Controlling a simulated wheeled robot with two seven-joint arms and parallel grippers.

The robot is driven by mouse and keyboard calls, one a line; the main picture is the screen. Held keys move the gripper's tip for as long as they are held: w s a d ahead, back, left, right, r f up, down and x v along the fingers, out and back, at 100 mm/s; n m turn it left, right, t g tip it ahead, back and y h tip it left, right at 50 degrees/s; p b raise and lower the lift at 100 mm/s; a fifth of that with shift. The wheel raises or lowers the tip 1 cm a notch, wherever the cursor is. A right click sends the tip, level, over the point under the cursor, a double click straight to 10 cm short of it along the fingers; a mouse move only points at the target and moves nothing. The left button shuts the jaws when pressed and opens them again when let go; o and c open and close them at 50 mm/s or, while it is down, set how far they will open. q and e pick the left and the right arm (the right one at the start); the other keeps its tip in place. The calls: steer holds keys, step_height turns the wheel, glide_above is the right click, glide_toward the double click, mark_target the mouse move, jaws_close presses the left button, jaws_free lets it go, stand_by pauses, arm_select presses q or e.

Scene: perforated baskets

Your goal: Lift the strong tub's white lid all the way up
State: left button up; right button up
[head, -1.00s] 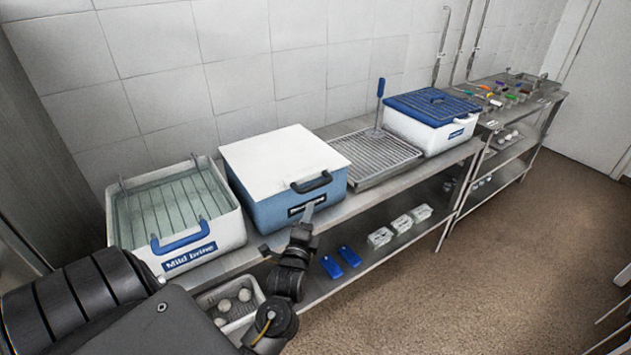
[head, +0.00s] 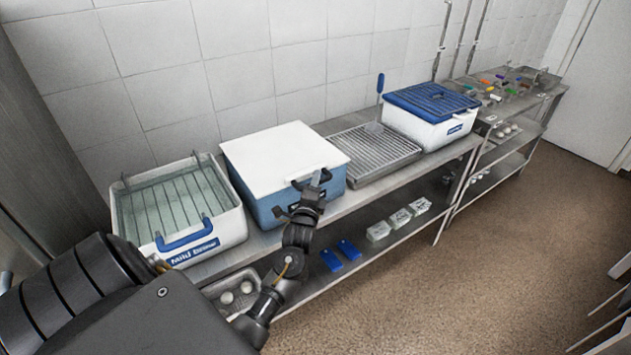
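The strong tub (head: 270,212) is a blue box on the steel bench, between the mild brine tub and the wire rack. Its white lid (head: 280,149) lies flat and closed on top. My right gripper is not in view.
The white mild brine tub (head: 229,229), with a blue handle and wire basket, stands open on the left. A draining rack (head: 370,152) and a blue-lidded white tub (head: 432,132) stand on the right. Small boxes (head: 378,231) and blue items (head: 349,249) lie on the shelf below.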

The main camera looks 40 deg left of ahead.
arm_select(q)
steer(key=shift+w, duration=0.1)
jaws_close()
stand_by(0.3)
